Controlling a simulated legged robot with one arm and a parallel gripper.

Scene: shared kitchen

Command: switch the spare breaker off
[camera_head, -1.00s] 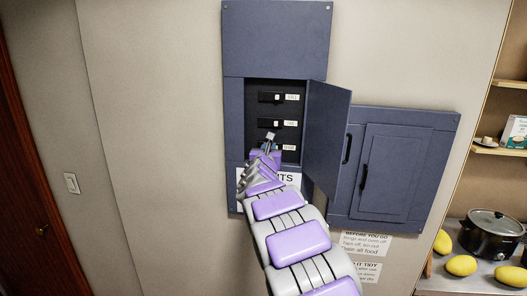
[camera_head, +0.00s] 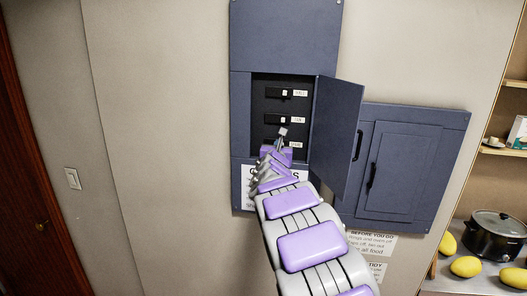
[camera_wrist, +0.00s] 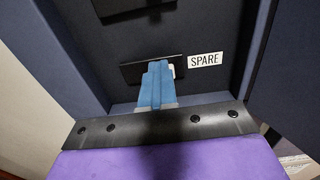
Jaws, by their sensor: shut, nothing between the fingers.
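The breaker box (camera_head: 240,120) is dark blue, with its door (camera_head: 338,130) open to the right. Inside is a column of black breakers with white labels. In the wrist view the lowest one, the spare breaker (camera_wrist: 134,72), sits beside a label reading SPARE (camera_wrist: 205,60). A white toggle (camera_wrist: 171,71) shows partly behind the fingers at the breaker's right part. My gripper (camera_head: 283,132) is in front of the lowest breakers; in the wrist view its blue fingers (camera_wrist: 157,72) are together and overlap the spare breaker, just left of the toggle. I cannot tell whether they touch it.
Two upper breakers (camera_head: 286,93) (camera_head: 283,119) sit above the spare. A second, closed blue panel (camera_head: 400,170) is on the wall to the right. Paper notices hang below. A counter with a pot (camera_head: 494,236) and lemons is far right.

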